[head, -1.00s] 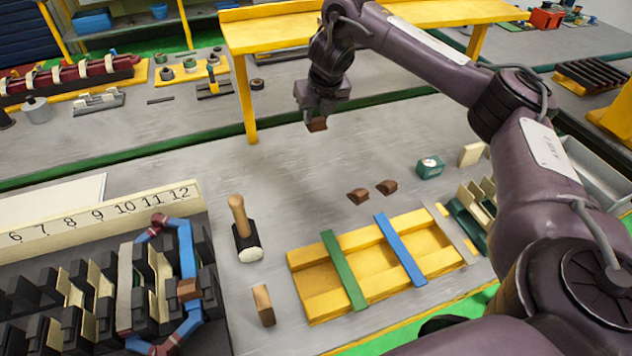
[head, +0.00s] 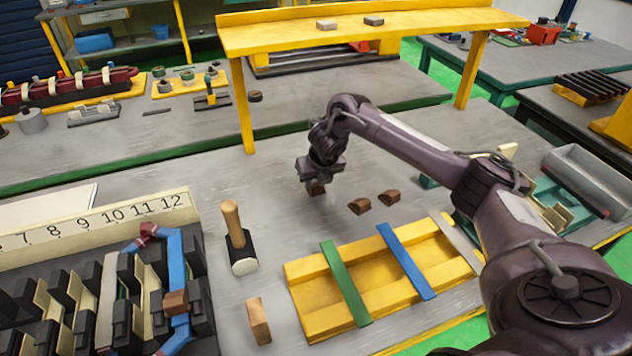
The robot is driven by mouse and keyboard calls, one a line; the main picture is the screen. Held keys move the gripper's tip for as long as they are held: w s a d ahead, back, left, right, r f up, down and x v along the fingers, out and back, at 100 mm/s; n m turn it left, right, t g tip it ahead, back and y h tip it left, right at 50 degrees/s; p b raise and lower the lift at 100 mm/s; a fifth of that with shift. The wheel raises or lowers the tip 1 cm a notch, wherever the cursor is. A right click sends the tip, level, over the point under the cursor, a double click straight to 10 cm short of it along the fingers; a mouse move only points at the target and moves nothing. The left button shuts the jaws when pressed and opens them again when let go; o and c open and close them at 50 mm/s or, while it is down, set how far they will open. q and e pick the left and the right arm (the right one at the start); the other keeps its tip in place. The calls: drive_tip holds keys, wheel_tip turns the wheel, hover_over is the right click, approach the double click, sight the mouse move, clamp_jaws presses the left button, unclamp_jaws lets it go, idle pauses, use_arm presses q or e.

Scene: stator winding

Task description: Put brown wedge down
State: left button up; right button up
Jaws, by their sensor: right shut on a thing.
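My right gripper (head: 317,184) is shut on a brown wedge (head: 316,190). The wedge is at or just above the grey tabletop; I cannot tell whether it touches. Two more brown wedges, a near one (head: 359,206) and a farther one (head: 389,197), lie on the table just to the right of the held wedge, apart from it. My left gripper is not in view.
A yellow tray (head: 318,327) with green, blue and grey strips lies in front of the wedges. The slotted stator (head: 75,300) is at left. A yellow shelf (head: 300,38) rises behind.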

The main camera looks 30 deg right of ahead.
drive_tip(key=shift+f, duration=0.6)
drive_tip(key=o, duration=1)
drive_tip(key=shift+f, duration=0.1)
